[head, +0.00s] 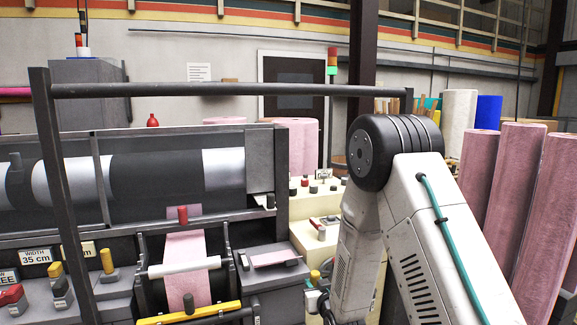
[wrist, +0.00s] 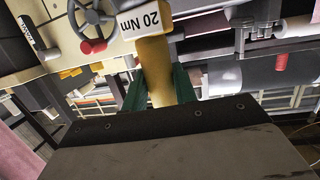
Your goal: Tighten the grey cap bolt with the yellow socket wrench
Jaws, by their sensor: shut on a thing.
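My gripper (wrist: 160,88) has dark green fingers, one on each side of a yellow handle (wrist: 157,72) in the wrist view. It is shut on this handle, which I take to be the yellow socket wrench. A white label reading "20 Nm" (wrist: 147,16) shows at the handle's upper end. The wrench's socket end is not visible. In the head view my arm comes down at the right, and my gripper is hidden there. I cannot pick out the grey cap bolt for sure in either view.
A machine with a large dark roller (head: 155,180) fills the left of the head view, below a dark overhead bar (head: 230,89). Pink felt rolls (head: 525,210) stand at the right. The wrist view shows a handwheel (wrist: 92,16) with a red knob (wrist: 93,46) near the wrench.

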